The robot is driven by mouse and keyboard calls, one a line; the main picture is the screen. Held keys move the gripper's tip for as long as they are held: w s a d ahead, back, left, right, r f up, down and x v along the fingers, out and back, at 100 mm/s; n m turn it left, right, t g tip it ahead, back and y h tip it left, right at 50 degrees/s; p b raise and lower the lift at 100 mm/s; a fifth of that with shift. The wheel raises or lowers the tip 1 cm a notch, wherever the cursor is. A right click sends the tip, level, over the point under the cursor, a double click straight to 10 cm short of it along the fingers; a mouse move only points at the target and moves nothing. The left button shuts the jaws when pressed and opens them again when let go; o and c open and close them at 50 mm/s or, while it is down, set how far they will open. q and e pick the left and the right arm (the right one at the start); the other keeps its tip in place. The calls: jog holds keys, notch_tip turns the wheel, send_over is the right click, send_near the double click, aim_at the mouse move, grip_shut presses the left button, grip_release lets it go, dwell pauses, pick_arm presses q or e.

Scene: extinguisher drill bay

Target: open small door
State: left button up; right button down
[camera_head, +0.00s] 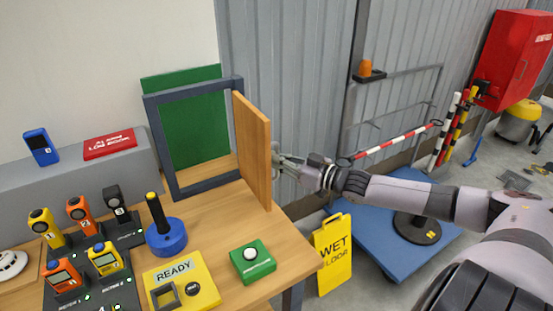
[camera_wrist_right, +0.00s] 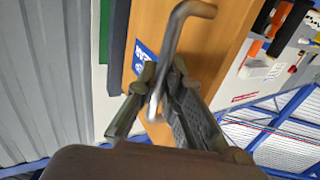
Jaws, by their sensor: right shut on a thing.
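The small wooden door (camera_head: 254,150) stands swung out from its dark blue frame (camera_head: 161,140) on the table. The frame's opening shows a green panel (camera_head: 196,130) behind it. My right gripper (camera_head: 283,163) is at the door's outer face, on its right side. In the right wrist view the door (camera_wrist_right: 225,40) fills the upper middle, and a bent grey metal handle (camera_wrist_right: 178,32) runs down between the fingers of my right gripper (camera_wrist_right: 160,95), which are shut on it. In the head view the handle is mostly hidden by the gripper. My left gripper is not in view.
The wooden table (camera_head: 228,211) holds a blue round base with a black post (camera_head: 166,236), a green button box (camera_head: 252,262), a yellow READY panel (camera_head: 181,283) and several handheld devices. A yellow wet-floor sign (camera_head: 333,256) and a blue platform (camera_head: 375,247) stand right of the table.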

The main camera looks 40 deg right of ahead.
jog(key=shift+r, duration=0.15)
jog(key=c, duration=2)
grip_release()
jog(key=shift+w+a, duration=0.1)
jog(key=shift+o, duration=0.2)
jog(key=v, duration=1.2)
